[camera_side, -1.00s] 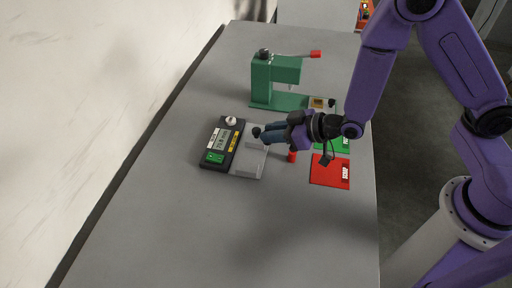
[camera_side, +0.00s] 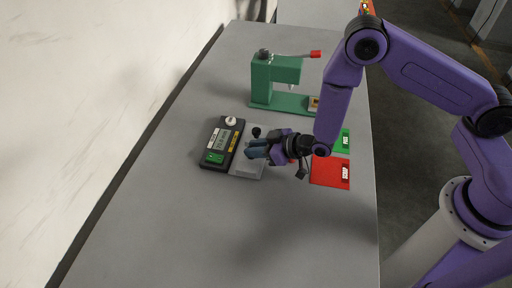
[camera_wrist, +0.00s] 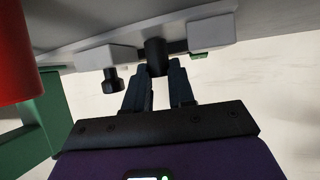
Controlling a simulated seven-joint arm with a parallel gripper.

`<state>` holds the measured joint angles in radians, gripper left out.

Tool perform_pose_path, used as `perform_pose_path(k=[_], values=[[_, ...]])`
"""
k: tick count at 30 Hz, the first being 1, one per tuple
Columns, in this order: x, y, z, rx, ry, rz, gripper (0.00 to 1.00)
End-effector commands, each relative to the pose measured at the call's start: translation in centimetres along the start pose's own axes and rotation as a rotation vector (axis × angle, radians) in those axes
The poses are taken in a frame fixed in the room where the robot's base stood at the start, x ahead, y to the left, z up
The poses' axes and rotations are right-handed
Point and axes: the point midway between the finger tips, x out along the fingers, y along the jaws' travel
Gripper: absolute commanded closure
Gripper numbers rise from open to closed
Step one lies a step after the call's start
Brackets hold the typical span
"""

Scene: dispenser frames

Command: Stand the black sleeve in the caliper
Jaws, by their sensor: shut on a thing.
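The caliper (camera_side: 218,157) is a dark block with a display, coloured labels and a white knob. Its light grey bed (camera_side: 245,169) lies to the right, with a black knob (camera_side: 256,132) at the far end. In the wrist view the black sleeve (camera_wrist: 155,57) is between the fingertips of my gripper (camera_wrist: 158,72). It appears in the gap between two grey jaw blocks, the knobbed one (camera_wrist: 100,58) and another (camera_wrist: 212,29). In the side view my gripper (camera_side: 250,149) is over the bed and its fingers hide the sleeve. Whether the sleeve touches the bed is unclear.
A green press (camera_side: 275,80) with a red-tipped lever stands behind. A green PASS mat (camera_side: 342,141) and a red SCRAP mat (camera_side: 328,173) lie to the right. A red cylinder (camera_side: 291,161) is partly hidden beside my gripper. The table's front is clear.

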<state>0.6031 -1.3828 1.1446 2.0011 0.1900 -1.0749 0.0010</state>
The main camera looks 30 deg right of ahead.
Motion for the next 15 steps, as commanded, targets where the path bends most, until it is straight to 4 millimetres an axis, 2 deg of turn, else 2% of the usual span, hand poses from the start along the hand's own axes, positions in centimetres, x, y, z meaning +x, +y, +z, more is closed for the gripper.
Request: perform_pose_path(k=[8, 9, 10, 15], values=[[0.10, -0.02, 0.21, 0.000, -0.001, 0.000, 1.00], [0.13, -0.03, 0.27, 0.000, -0.001, 0.000, 0.73], [0.12, -0.03, 0.23, 0.000, 0.000, 0.000, 0.66], [0.11, -0.03, 0.20, 0.000, 0.000, 0.000, 0.66]])
